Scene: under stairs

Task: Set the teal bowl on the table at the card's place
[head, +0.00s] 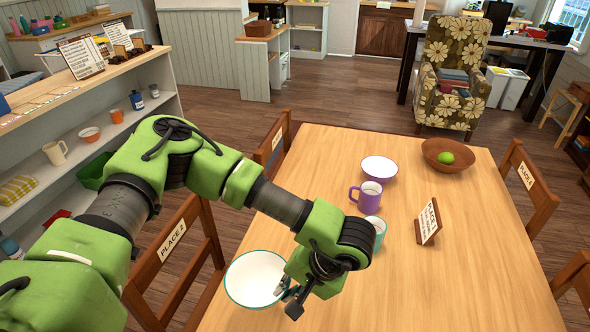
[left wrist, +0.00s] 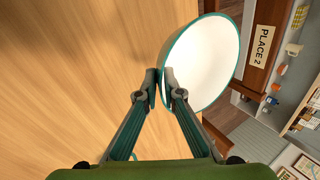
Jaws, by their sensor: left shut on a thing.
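The teal bowl (head: 252,277), white inside with a teal rim, is at the near left of the wooden table (head: 480,270), by the chair labelled PLACE 2 (head: 172,238). My left gripper (head: 288,293) is shut on its right rim. In the left wrist view the fingertips (left wrist: 163,88) pinch the rim of the bowl (left wrist: 208,65), beside the PLACE 2 label (left wrist: 263,47). Whether the bowl touches the tabletop I cannot tell. The card (head: 428,222) stands tilted on the table; its writing is too small to read. My right gripper is not in view.
A teal mug (head: 379,231), a purple mug (head: 367,196), a purple-rimmed bowl (head: 379,168) and a wooden bowl (head: 435,148) with a green fruit (head: 446,158) stand on the table. Other labelled chairs (head: 527,177) stand around it. The near right tabletop is clear.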

